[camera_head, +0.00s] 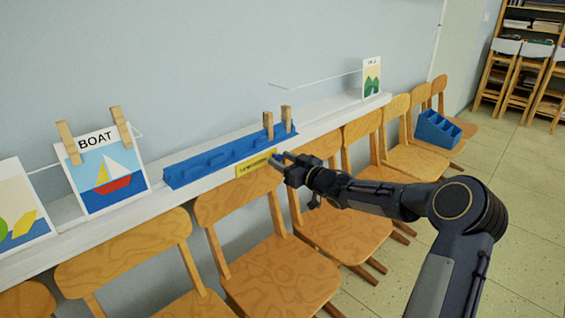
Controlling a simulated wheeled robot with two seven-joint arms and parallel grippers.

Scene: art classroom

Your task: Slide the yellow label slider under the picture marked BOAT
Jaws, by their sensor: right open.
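The yellow label slider (252,165) sits on the front edge of the white ledge, below the right part of a blue rack. The BOAT picture (107,176), a sailboat with a red hull, hangs to the left, held by two wooden clothespins. My right gripper (277,160) is open, with its fingertips at the right end of the yellow slider. I cannot tell whether they touch it. My left gripper is not in view.
The white ledge (160,203) runs along the wall. The blue rack (222,158) lies on it, with two clothespins at its right end. Another picture (20,208) is at far left and one (371,77) at far right. Wooden chairs (275,270) stand below the ledge.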

